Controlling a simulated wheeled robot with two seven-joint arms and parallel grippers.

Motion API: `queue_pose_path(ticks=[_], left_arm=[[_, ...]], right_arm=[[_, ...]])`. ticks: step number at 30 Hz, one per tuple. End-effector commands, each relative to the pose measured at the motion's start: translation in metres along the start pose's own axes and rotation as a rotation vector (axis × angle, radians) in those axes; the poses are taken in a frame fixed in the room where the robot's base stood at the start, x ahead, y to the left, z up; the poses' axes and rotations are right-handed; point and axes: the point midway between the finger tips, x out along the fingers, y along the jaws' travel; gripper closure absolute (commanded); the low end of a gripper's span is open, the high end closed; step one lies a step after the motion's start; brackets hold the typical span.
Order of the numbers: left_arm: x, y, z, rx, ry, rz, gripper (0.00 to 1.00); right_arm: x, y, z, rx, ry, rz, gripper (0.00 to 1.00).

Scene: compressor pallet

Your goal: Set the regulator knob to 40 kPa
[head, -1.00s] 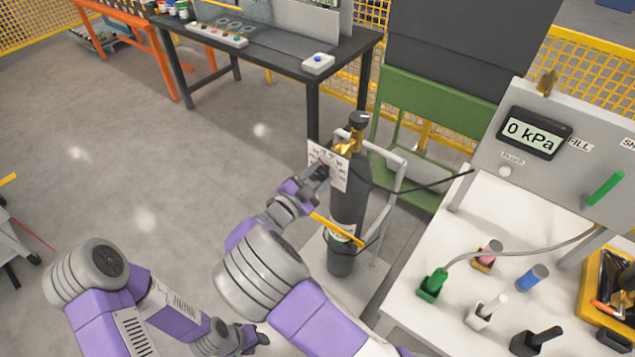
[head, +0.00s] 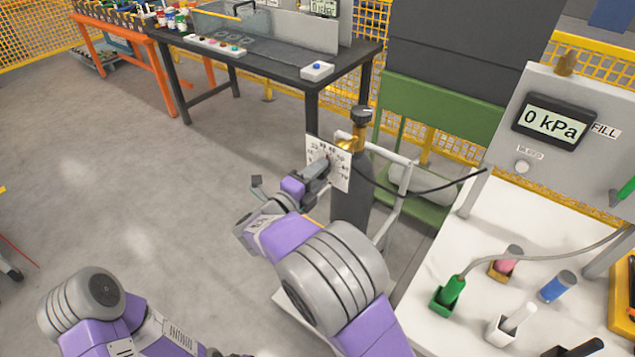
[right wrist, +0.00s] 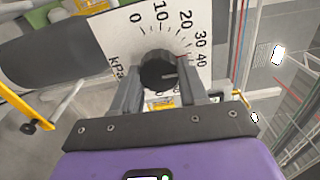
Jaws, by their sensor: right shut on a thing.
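The regulator knob (right wrist: 158,70) is black and round, in front of a white dial plate (right wrist: 115,30) marked from 0 upward in kPa. My right gripper (right wrist: 160,88) has one finger on each side of the knob and is shut on it. A short light line shows on the knob, and a red mark lies near 30 to 40; the exact setting is hard to read. In the head view the dial plate (head: 341,172) stands on the dark gas cylinder (head: 350,208), with my right gripper (head: 324,166) at its face. Only a dark scrap of my left gripper shows at the bottom edge.
A panel display (head: 553,122) reads 0 kPa above a white bench (head: 440,265) at right, with a green-handled plug (head: 450,292). A hose runs from the regulator to the right. A black table (head: 270,55) stands behind. Open floor lies at left.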

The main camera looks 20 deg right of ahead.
Motion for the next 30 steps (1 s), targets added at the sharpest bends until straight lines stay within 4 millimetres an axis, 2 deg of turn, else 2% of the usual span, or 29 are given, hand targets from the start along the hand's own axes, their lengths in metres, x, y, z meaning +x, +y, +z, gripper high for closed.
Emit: queue_pose_path(ticks=[12, 29, 30], left_arm=[[0.0099, -0.0036, -0.0005, 0.000, 0.000, 0.000, 0.57], [0.0104, -0.0039, -0.0006, 0.000, 0.000, 0.000, 0.57], [0.0105, -0.0039, -0.0006, 0.000, 0.000, 0.000, 0.57]], right_arm=[[-0.0008, 0.0012, 0.0009, 0.194, -0.002, 0.002, 0.87], [-0.0010, 0.0004, 0.0012, 0.222, -0.003, 0.001, 0.87], [-0.0010, 0.0004, 0.0013, 0.222, -0.003, 0.001, 0.52]])
